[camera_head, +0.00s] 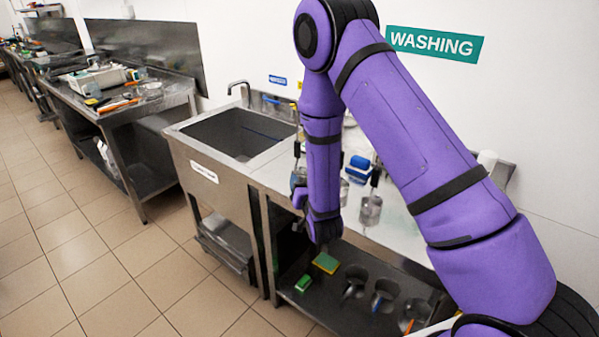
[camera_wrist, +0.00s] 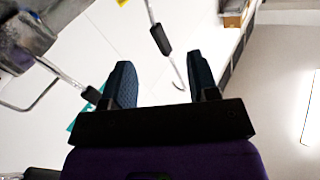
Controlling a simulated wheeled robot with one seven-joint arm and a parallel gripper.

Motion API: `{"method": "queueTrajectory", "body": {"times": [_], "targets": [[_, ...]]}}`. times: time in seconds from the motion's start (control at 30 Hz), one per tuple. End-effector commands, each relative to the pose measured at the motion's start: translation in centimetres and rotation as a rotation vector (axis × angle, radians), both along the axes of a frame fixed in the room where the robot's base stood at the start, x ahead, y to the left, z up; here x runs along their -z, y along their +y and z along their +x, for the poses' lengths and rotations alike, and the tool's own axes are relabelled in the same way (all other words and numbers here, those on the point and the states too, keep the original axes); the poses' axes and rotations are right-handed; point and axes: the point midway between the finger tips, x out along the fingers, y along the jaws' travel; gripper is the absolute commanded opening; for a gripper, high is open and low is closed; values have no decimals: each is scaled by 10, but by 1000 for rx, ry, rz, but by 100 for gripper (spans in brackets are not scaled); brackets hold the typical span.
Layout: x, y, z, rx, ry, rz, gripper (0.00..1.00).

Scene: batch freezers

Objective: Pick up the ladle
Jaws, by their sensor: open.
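Two ladle-like utensils with thin metal handles, black grips and hooked ends show. In the wrist view, one ladle handle (camera_wrist: 161,40) comes down from the top, its hook in the gap between my fingertips in the picture; I see no contact. A second utensil (camera_wrist: 92,95) with a metal cup is at the left. In the head view, one metal cup with a dark-gripped handle (camera_head: 371,209) is right of my forearm, over the steel counter; another handle (camera_head: 297,148) is just left of it. My gripper (camera_wrist: 163,76) is open and empty; in the head view my arm mostly hides it.
A sink (camera_head: 238,133) is left of the counter (camera_head: 405,232). A blue object (camera_head: 359,163) is on the counter near the wall. The tiled floor (camera_head: 95,250) at left is clear.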

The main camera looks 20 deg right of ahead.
Motion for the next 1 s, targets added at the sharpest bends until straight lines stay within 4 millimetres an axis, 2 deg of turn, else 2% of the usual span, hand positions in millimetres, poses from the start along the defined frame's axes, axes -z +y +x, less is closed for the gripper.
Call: {"method": "queueTrajectory", "body": {"times": [0.3, 0.57, 0.8, 1.0], "targets": [[0, -1, 41, 0, -5, -1, 54], [0, -3, 59, 0, -4, -1, 54], [0, -10, 91, 0, -4, -1, 54], [0, -11, 106, 1, -3, -1, 54]]}}
